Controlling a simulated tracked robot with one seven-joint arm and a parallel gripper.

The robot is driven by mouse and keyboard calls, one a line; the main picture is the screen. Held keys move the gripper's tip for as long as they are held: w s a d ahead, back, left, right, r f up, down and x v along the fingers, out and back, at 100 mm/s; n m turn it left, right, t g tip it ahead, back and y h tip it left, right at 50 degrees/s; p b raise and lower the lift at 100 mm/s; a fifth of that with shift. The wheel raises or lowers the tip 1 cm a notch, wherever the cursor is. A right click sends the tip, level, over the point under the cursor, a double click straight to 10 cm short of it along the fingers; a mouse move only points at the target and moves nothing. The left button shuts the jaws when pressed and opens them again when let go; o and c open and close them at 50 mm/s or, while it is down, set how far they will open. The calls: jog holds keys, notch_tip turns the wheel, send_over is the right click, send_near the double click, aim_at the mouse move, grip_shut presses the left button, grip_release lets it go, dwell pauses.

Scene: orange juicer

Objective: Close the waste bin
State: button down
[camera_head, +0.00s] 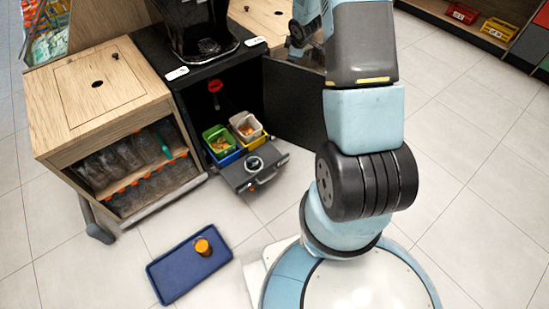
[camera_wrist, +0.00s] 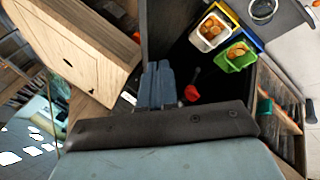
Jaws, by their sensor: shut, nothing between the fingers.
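The waste bin is a pull-out in the black cabinet (camera_head: 150,45). Its grey front with a round ring and a handle (camera_head: 252,168) is drawn out over the floor. The black cabinet door (camera_head: 293,100) stands open to the right, partly behind my arm. My gripper (camera_wrist: 158,84) is shut and empty, its fingers together, apart from the bin front. Its tips are hard to make out in the head view.
A wooden cabinet with bottles (camera_head: 110,95) stands on the left, another wooden top (camera_head: 262,18) at the back. A red scoop (camera_head: 215,87) is inside the black cabinet. Floor on the right is clear.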

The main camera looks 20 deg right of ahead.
jog(key=s+f+n+g+y, duration=0.1)
jog(key=s+f+n+y, duration=0.15)
jog(key=f, duration=1.15)
jog(key=s+f+n+y, duration=0.1)
jog(key=s+f+n, duration=0.15)
jog(key=f, duration=1.25)
jog(key=s+a+f+n+g+y, duration=0.1)
jog(key=s+a+f+n+y, duration=0.15)
jog(key=s+f, duration=0.55)
jog(key=s+a+f+n+y, duration=0.1)
jog(key=s+a+f, duration=0.2)
jog(key=s+f, duration=0.55)
send_near(269, 170)
notch_tip(269, 170, down, 3)
jog(key=s, duration=0.2)
jog(key=shift+w+a+f, duration=0.1)
jog(key=shift+w+a, duration=0.25)
jog(key=shift+w, duration=0.25)
jog(key=shift+w+a, duration=0.35)
jog(key=shift+w, duration=0.3)
jog(key=shift+w+a+f, duration=0.1)
jog(key=shift+w+a, duration=0.25)
jog(key=shift+w, duration=0.25)
